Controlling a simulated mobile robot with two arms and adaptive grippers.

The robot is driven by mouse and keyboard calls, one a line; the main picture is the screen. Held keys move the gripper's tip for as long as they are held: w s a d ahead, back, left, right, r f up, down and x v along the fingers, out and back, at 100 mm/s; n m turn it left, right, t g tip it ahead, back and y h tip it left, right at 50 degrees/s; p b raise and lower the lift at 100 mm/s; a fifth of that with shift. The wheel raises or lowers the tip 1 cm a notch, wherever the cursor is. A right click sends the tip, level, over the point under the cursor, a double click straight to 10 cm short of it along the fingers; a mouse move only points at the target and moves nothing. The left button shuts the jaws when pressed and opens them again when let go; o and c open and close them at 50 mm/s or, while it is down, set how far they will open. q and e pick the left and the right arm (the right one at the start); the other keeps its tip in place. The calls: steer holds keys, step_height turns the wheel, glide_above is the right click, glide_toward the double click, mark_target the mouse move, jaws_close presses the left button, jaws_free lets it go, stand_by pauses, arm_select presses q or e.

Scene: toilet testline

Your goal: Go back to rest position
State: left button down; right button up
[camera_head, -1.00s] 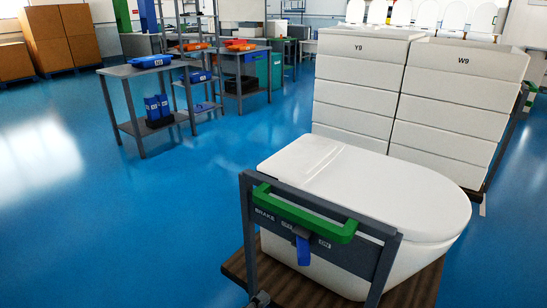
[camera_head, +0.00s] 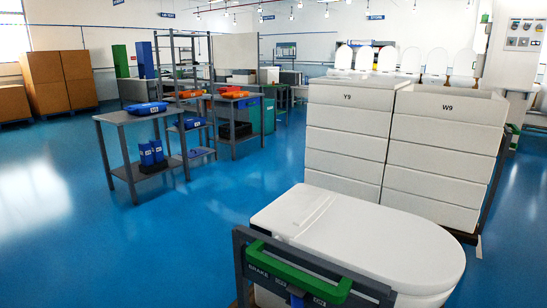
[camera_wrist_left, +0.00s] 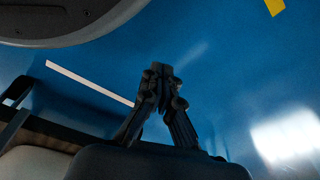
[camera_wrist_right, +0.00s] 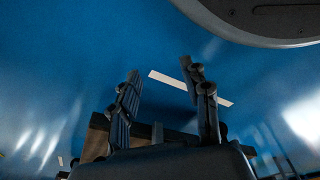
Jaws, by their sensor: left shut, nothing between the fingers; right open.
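My left gripper (camera_wrist_left: 160,80) shows in the left wrist view, its fingertips together over blue floor, with nothing between them. My right gripper (camera_wrist_right: 163,78) shows in the right wrist view, its fingers apart and empty over the floor. Neither gripper appears in the head view. A rounded dark grey shape, likely my base, shows at the top of both wrist views.
A white toilet (camera_head: 365,240) lies on a cart with a green handle (camera_head: 295,272) close in front. Stacks of white boxes (camera_head: 345,130) stand behind it. A grey table (camera_head: 128,117) stands at left. Blue floor (camera_head: 150,250) is clear at front left.

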arm_select(q)
steer(key=s+a+r+g+p, duration=0.1)
steer(key=s+a+p, duration=0.1)
steer(key=s+p, duration=0.9)
steer(key=s, duration=0.3)
steer(key=shift+s+a, duration=0.3)
arm_select(e)
steer(key=s+d+r+g, duration=0.1)
steer(key=s+d, duration=0.1)
steer(key=s, duration=1.2)
steer(key=shift+s+d, duration=0.3)
steer(key=shift+d, duration=0.05)
